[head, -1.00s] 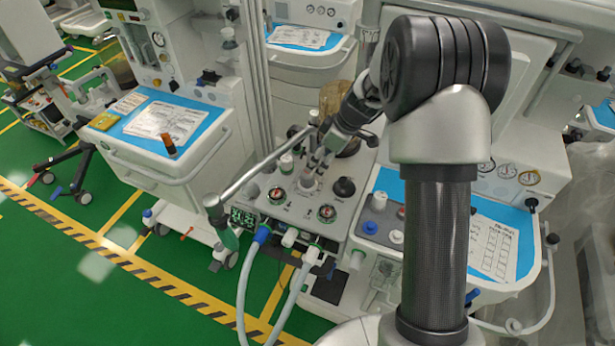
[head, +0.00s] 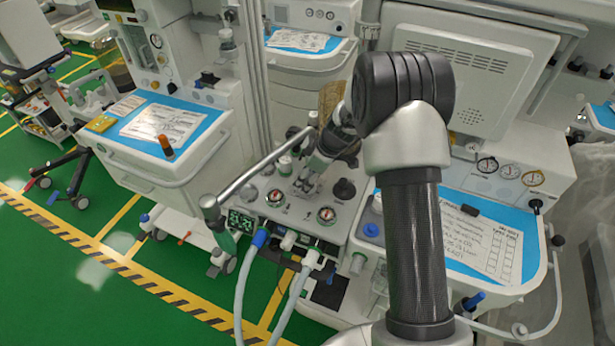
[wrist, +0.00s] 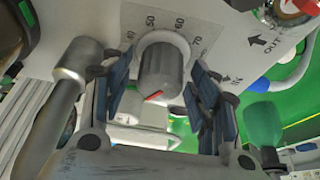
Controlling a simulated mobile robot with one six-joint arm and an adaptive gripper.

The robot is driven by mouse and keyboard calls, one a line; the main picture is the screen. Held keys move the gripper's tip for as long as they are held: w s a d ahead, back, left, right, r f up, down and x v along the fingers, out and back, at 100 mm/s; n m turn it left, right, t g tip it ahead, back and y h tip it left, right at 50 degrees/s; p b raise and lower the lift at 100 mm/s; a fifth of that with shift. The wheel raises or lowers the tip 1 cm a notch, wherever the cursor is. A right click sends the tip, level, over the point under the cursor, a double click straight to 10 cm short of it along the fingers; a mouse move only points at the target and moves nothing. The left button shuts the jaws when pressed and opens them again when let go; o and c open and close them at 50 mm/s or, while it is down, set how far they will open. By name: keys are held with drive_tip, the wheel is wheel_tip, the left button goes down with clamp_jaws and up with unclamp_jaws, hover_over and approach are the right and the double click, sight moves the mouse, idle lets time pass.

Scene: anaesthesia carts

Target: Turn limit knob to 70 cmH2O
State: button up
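The limit knob (wrist: 165,62) is a ribbed grey knob in a white ring on the pale panel. Numbers from 40 to 70 arc around its upper side in the wrist view. A red mark shows low on the knob, pointing to the lower left in the picture, away from these numbers. My gripper (wrist: 160,88) is open, with one dark finger pad on each side of the knob and a visible gap on both sides. In the head view my gripper (head: 307,182) is over the machine's top panel and hides the knob.
Two gauges (head: 276,196) (head: 326,214) and a black knob (head: 344,188) sit close by on the panel. A metal bar (head: 245,178) runs along the left. Hoses (head: 250,280) hang in front. A blue-topped cart shelf (head: 450,220) stands to the right.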

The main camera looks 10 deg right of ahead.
drive_tip(key=c, duration=0.9)
